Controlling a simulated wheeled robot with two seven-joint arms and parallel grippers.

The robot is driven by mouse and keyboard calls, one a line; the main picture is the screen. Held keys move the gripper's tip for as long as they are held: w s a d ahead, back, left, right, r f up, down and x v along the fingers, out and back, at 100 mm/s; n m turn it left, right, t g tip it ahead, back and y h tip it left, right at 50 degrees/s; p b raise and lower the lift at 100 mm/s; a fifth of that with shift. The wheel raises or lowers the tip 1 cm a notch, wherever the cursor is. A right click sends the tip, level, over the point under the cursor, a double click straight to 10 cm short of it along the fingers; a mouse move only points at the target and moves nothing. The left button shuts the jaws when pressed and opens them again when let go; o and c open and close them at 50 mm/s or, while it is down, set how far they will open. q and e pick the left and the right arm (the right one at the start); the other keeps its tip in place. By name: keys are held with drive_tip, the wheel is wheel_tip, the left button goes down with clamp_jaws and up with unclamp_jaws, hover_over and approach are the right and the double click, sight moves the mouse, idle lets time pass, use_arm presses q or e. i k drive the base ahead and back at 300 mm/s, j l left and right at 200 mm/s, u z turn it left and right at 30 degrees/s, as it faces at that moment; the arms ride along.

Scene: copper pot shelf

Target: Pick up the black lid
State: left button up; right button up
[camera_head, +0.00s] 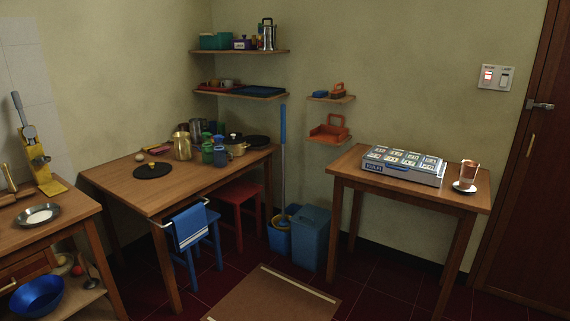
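A brass-coloured pot (238,150) stands near the right end of the wooden table (190,187) on the left. A dark lid (233,138) with a small knob seems to sit on this pot, though it is small and dim. A flat black disc (257,141) lies just right of the pot. Another round black disc (154,174) lies nearer the table's middle with a small yellow thing on it. I cannot tell for sure which of these is the black lid. Neither of my grippers is in view.
Green and blue mugs (207,153) and a brass jug (182,146) stand left of the pot. A blue towel (190,227) hangs on a rail at the front. Blue (209,246) and red (240,205) stools stand by the table. Brown mat (272,300) covers the front floor.

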sight(152, 169)
drive_tip(key=i+l+z, duration=0.1)
drive_tip(key=i+z, duration=0.15)
drive_tip(key=i, duration=1.15)
drive_tip(key=i+l+u, duration=0.15)
drive_tip(key=i+u, duration=0.3)
drive_tip(key=i+l+u, duration=0.3)
drive_tip(key=i+u, duration=0.2)
drive_tip(key=i+l+u, duration=0.8)
drive_tip(key=l+u, duration=0.15)
drive_tip(key=l, duration=0.2)
